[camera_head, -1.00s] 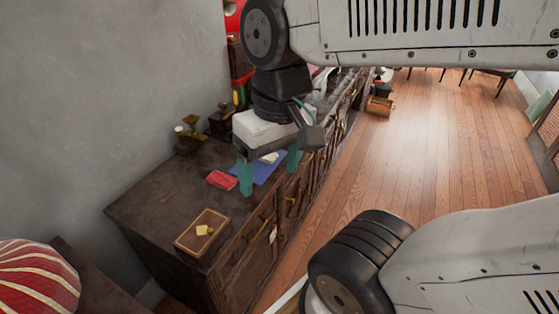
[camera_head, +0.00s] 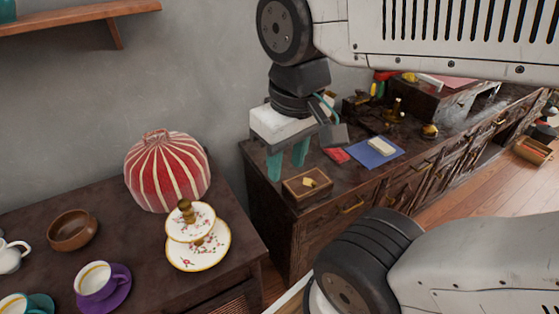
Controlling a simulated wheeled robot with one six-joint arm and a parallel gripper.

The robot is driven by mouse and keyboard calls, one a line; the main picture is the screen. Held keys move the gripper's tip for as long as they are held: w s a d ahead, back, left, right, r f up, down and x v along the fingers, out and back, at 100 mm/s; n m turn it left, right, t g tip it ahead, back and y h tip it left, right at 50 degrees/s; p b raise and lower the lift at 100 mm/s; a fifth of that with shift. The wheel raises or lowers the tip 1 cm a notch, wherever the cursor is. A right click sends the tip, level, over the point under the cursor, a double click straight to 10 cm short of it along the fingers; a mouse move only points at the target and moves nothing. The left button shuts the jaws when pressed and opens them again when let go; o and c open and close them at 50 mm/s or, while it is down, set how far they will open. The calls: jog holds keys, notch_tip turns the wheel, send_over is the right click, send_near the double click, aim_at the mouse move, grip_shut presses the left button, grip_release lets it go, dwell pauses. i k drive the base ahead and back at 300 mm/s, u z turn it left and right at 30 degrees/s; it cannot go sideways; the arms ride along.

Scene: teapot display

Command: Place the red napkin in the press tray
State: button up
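A small folded red cloth (camera_head: 336,155), which looks like the red napkin, lies on the dark cabinet top beside a blue cloth (camera_head: 367,155). A shallow wooden tray (camera_head: 320,190) with a small yellowish item in it sits near the cabinet's left front corner. I cannot tell for sure whether this is the press tray. My gripper (camera_head: 287,163) points down with its two teal fingers apart and nothing seen between them. In the picture it is left of the red cloth and above and left of the wooden tray. Its height above the cabinet is unclear.
A pale block (camera_head: 382,147) lies on the blue cloth. Brass items (camera_head: 395,110) stand behind. A nearer table (camera_head: 130,240) holds a striped red cosy (camera_head: 167,172), a tiered floral plate stand (camera_head: 198,252), a wooden bowl (camera_head: 73,230) and cups. A gap separates table and cabinet.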

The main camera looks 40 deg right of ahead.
aim_at(373, 123)
jog(key=u, duration=2.8)
jog(key=k, duration=2.05)
jog(key=z, duration=1.5)
